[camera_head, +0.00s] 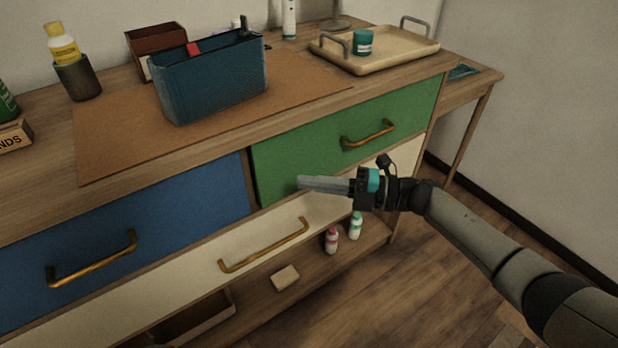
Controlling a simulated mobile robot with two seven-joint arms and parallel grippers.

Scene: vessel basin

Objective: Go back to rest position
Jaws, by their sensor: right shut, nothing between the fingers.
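My right gripper (303,184) is shut and empty. It points left in front of the dresser, between the green drawer (290,160) and the cream drawer (325,216) below it. I cannot tell whether its fingertips touch the drawer front. My right arm comes in from the lower right corner. My left gripper does not show.
The blue drawer (190,215) with a brass handle is at the left. On the wooden top are a blue bin (210,80), a tray (400,48) with a teal jar (363,42), and a dark cup (77,78). Small bottles (331,240) stand on the lower shelf. Floor at right is clear.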

